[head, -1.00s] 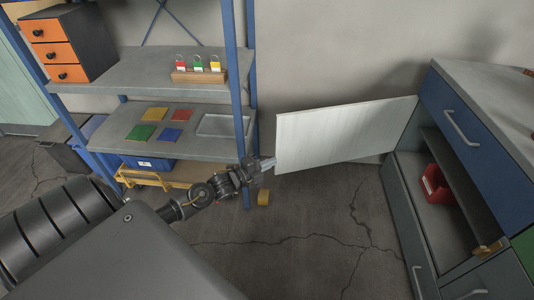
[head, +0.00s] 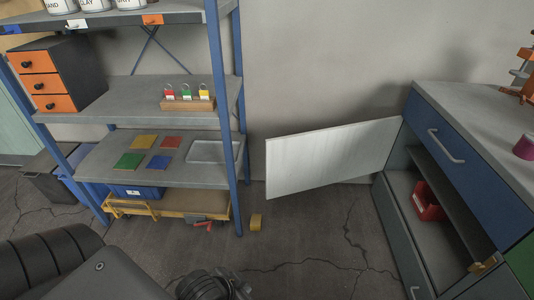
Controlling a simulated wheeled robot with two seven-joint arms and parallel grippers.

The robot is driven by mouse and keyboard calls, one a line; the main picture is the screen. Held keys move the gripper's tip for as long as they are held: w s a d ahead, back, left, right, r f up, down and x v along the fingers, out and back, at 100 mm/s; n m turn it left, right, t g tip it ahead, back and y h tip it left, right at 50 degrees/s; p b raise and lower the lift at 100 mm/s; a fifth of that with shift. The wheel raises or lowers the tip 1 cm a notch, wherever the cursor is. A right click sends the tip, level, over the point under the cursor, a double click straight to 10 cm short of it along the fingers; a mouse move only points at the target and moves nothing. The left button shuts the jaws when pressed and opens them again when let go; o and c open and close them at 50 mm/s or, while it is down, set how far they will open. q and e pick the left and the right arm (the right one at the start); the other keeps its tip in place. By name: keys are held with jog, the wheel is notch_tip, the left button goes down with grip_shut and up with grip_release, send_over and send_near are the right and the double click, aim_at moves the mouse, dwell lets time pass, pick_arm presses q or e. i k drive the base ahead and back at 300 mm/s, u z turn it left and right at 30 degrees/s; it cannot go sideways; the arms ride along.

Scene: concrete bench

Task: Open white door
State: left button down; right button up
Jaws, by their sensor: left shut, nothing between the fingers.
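The white door (head: 330,158) is a flat panel standing wide open, swung out to the left from the grey cabinet with the blue drawer. Its hinged side meets the cabinet (head: 408,125), and its free edge points left. The cabinet's inside is exposed, with a shelf and a red bin (head: 427,201) in it. My left gripper (head: 238,288) is low at the bottom edge of the head view, below and apart from the door, shut and empty; it is partly cut off by the frame. My right gripper is out of view.
A blue-framed shelf rack (head: 213,90) stands at the left, holding padlocks, coloured squares and a tray. A purple object (head: 524,147) sits on the cabinet top. The floor below the door is clear.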

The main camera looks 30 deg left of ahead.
aim_at(305, 161)
jog(key=u, duration=0.8)
jog(key=i, duration=0.4)
jog(key=z, duration=1.05)
